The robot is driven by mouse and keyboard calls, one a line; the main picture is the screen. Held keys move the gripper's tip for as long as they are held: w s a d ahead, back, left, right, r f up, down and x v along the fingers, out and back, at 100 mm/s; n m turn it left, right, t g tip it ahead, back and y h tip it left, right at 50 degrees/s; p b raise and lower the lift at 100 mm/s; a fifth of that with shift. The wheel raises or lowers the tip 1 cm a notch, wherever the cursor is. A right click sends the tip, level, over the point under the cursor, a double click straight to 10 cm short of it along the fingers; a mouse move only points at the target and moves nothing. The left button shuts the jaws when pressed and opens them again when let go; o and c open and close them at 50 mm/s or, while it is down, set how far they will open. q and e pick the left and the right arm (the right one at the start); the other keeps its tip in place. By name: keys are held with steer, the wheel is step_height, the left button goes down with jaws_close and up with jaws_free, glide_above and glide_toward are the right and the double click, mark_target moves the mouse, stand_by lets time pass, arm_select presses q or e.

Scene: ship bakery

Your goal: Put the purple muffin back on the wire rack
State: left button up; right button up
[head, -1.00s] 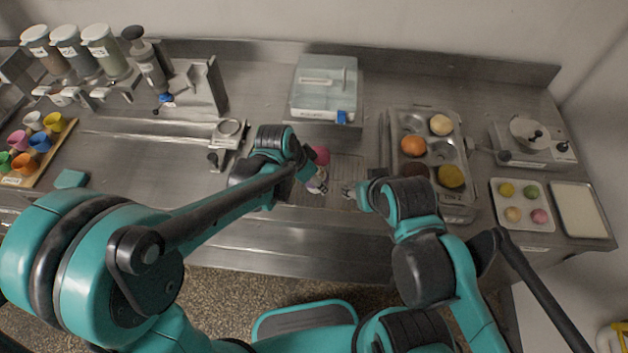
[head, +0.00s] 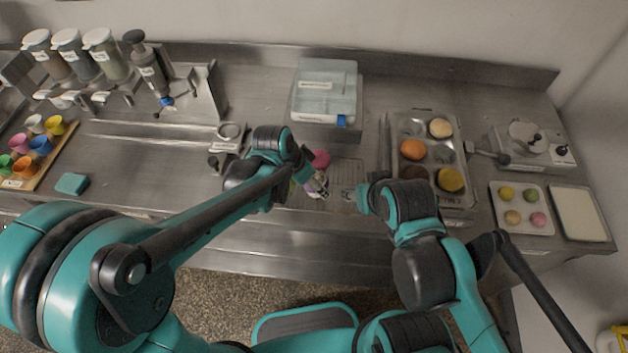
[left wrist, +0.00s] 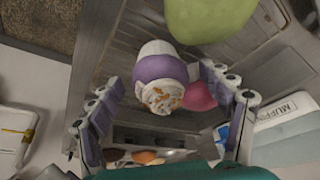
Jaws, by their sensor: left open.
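The purple muffin (left wrist: 160,72) shows in the left wrist view as a pale body with a purple band and a speckled end. It looks tilted. In the head view the muffin (head: 319,184) is small and partly covered by my left gripper (head: 309,183). In the left wrist view the fingers of the left gripper (left wrist: 163,96) are spread, one on each side of the muffin. I cannot tell whether they touch it. The wire rack (head: 346,172) is a dark slatted area on the counter, partly hidden by my arms. My right gripper (head: 362,196) is at its right side, its fingers unclear.
A pink item (head: 321,158) lies just behind the muffin. A green rounded item (left wrist: 208,18) is close by in the left wrist view. A pale blue lidded box (head: 326,92) stands behind, and a muffin tin (head: 427,128) stands to the right.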

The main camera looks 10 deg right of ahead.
arm_select(q)
steer(key=p+v, duration=0.3)
steer(key=v, duration=0.8)
steer(key=s+a+n+t+y, duration=0.1)
steer(key=s+a+n, duration=0.1)
steer(key=a+n, duration=0.2)
steer(key=s+a+r+n+t+y, duration=0.1)
steer(key=s+a+n+t, duration=0.1)
steer(key=a, duration=0.9)
steer(key=s+a+r+n+t+y, duration=0.1)
steer(key=s+a+n+t, duration=0.1)
steer(key=s+a+n, duration=0.2)
steer(key=a+n, duration=0.2)
steer(key=a, duration=0.1)
steer(key=shift+s+a+r+y, duration=0.25)
steer(key=shift+y, duration=0.15)
step_height(320, 180, down, 7)
steer(key=b, duration=0.7)
